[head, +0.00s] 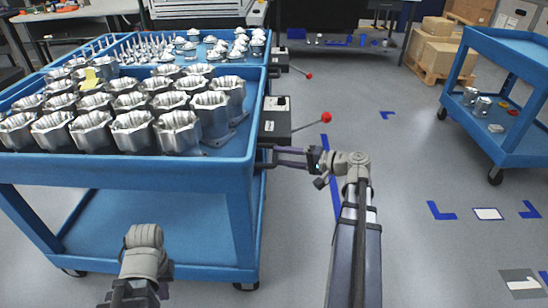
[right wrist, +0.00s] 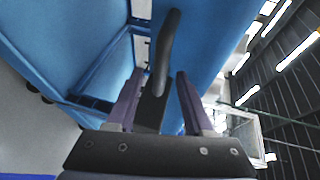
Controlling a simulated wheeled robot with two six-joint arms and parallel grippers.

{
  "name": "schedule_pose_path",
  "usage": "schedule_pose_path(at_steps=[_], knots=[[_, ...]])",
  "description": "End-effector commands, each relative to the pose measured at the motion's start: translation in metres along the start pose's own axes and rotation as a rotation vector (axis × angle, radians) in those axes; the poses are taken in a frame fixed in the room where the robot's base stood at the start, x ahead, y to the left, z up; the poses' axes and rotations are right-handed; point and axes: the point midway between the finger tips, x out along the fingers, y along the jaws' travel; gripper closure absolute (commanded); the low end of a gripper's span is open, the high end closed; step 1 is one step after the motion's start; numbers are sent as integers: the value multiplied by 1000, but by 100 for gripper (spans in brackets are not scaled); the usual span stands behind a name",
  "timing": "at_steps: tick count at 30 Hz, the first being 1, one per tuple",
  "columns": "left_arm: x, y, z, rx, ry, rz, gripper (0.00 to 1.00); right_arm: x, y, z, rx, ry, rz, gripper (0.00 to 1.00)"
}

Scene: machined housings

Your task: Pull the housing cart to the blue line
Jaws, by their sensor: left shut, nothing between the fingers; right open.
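The housing cart (head: 200,172) is a blue two-tier cart at left in the head view, its top tray filled with rows of silver housings (head: 130,130). My right gripper (head: 277,156) is at the cart's right side, open. In the right wrist view, a black handle (right wrist: 166,50) runs down between its spread fingers (right wrist: 160,95), which do not visibly close on it. My left gripper (head: 133,292) is low at the bottom edge, shut and empty, its fingertips hard to see. A blue line (head: 335,192) on the floor runs beside the right gripper, partly hidden by it.
A black box with a red-knobbed lever (head: 275,126) is on the cart's right side. Another blue cart (head: 110,42) with silver parts stands behind. A blue cart (head: 510,60) stands at right, near blue floor marks (head: 440,213). The floor between is clear; boxes (head: 437,55) stand beyond.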

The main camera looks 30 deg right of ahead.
Motion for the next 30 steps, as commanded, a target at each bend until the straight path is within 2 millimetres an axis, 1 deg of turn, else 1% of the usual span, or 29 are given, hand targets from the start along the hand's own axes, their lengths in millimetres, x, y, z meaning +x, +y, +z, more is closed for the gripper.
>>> schedule_pose_path(at_steps=[1, 6, 11, 18, 20, 30], knots=[[3, 0, 0, 0, 0, 0, 100, 9, 1, 1, -1, -4, 0, 48], [6, 0, 0, 0, 0, -1, 100, 26, 1, 0, -1, -2, 0, 48], [6, 0, 0, 0, 0, -1, 100, 33, 0, 0, 0, -1, 0, 48], [6, 0, 0, 0, 0, -1, 100, 33, 0, 0, 0, 0, 0, 48], [6, 0, 0, 0, 0, -1, 100, 33, 0, 0, 0, 0, 0, 54], [6, 0, 0, 0, 0, -1, 100, 33, 0, 0, 0, 0, 1, 92]])
